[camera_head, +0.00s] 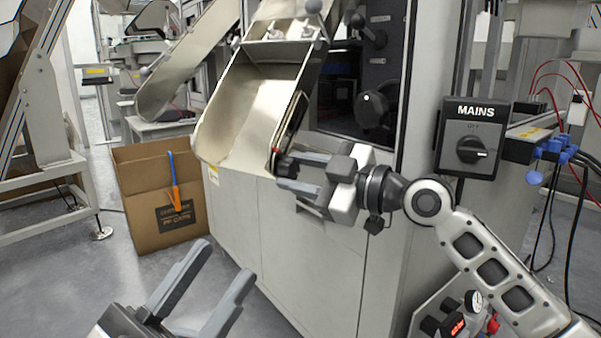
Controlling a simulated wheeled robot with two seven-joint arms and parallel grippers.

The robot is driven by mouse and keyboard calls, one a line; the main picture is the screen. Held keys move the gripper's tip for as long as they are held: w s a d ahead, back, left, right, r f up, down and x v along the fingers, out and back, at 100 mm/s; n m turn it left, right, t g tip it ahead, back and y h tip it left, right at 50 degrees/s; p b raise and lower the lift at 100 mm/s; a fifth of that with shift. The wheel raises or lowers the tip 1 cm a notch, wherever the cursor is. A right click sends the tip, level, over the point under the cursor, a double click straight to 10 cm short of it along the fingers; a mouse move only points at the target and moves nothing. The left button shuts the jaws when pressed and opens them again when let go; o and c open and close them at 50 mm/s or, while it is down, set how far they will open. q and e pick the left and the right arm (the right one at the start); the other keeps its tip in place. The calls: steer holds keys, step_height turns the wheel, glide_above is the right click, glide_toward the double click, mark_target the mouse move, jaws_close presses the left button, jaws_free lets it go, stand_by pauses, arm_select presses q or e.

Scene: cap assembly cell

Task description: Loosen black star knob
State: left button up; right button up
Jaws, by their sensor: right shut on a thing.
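The black star knob (287,167) is a small dark knob at the lower right edge of the metal chute (243,115). My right gripper (289,171) reaches in from the right, with its fingers on either side of the knob and shut on it. The fingers partly cover the knob, so its star shape is hard to make out. My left gripper (222,262) is at the bottom left, low in front of the machine cabinet. Its two fingers are spread apart with nothing between them.
A cardboard box (143,206) with an orange-handled tool (176,196) on its edge stands on the floor at left. A MAINS switch box (472,140) with cables beside it is at right. The grey cabinet (290,245) stands below the chute. Open floor lies at lower left.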

arm_select(q)
steer(key=shift+r, duration=0.1)
arm_select(e)
steer(key=o, duration=1)
arm_select(q)
steer(key=f+n+y, duration=0.1)
steer(key=w+f+n+y+p, duration=0.1)
steer(key=n+y, duration=0.1)
steer(key=shift+w+a+f+n, duration=0.15)
steer(key=shift+w+f+n, duration=0.05)
steer(key=shift+n, duration=0.1)
arm_select(e)
steer(key=v, duration=0.7)
steer(key=shift+s+d, duration=0.15)
steer(key=shift+d, duration=0.05)
steer(key=shift+f, duration=0.1)
